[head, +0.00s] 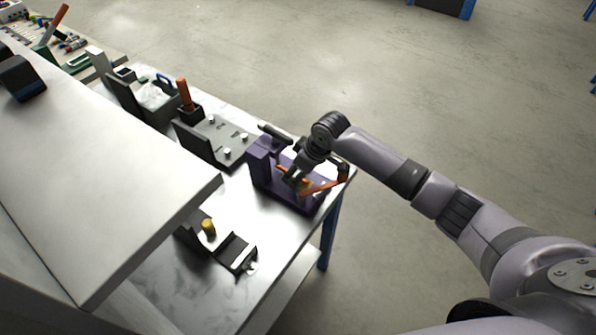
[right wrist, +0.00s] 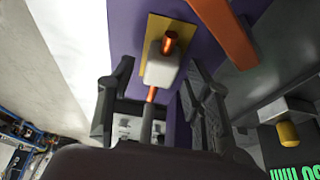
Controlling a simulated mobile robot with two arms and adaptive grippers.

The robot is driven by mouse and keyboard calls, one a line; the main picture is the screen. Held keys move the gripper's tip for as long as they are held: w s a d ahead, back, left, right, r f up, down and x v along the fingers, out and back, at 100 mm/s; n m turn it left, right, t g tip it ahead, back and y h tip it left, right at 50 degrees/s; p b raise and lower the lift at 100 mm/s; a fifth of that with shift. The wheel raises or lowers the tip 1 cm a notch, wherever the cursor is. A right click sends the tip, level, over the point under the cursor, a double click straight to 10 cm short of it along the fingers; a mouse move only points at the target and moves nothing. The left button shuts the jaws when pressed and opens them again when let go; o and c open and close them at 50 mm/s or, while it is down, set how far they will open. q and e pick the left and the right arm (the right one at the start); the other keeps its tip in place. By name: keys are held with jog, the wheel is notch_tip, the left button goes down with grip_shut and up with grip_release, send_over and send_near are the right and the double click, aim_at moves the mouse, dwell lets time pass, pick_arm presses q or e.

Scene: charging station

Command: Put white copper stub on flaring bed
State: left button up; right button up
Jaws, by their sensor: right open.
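The purple flaring device (head: 259,168) stands near the table's right corner, with an orange lever (head: 325,186) across it. In the right wrist view, the white copper stub (right wrist: 162,68) has a white body with copper showing at both ends. It lies over the yellow plate (right wrist: 186,32) on the purple body, which I take to be the flaring bed. My right gripper (head: 291,178) is low over the device. Its fingers are open, one on each side of the stub and seemingly apart from it. Whether the stub is fully seated cannot be told. My left gripper is not in view.
Left of the device stands a grey fixture plate (head: 222,136) with several white pegs. A small black holder (head: 237,252) and a yellow cylinder (head: 208,227) are nearer on the table. A raised white shelf (head: 110,170) covers the left. Open floor lies beyond the table.

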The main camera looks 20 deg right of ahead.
jog(key=v, duration=1.2)
jog(key=shift+b, duration=0.45)
jog(key=shift+a+r, duration=0.1)
